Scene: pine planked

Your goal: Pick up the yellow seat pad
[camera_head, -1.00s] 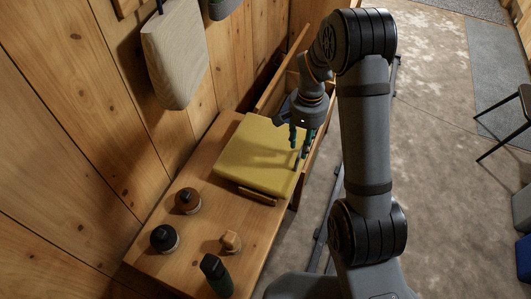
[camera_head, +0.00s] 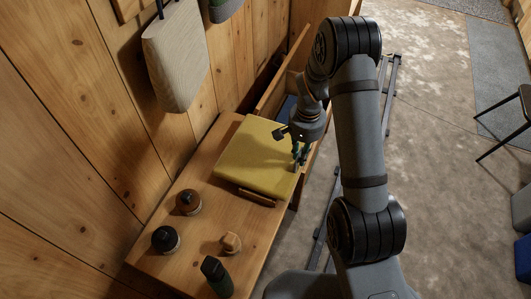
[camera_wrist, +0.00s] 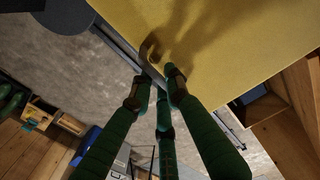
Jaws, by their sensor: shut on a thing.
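My gripper (camera_head: 299,161) is at the pad's right edge. In the wrist view the green fingers of my gripper (camera_wrist: 158,86) are close together at that edge, next to a small brown tab (camera_wrist: 150,50). They are shut on the pad's edge; the exact contact is partly hidden by the fingers.
The wooden bench (camera_head: 200,160) also bears a brown round jar (camera_head: 188,202), a black-topped jar (camera_head: 165,240), a small wooden piece (camera_head: 231,243) and a dark green bottle (camera_head: 216,275).

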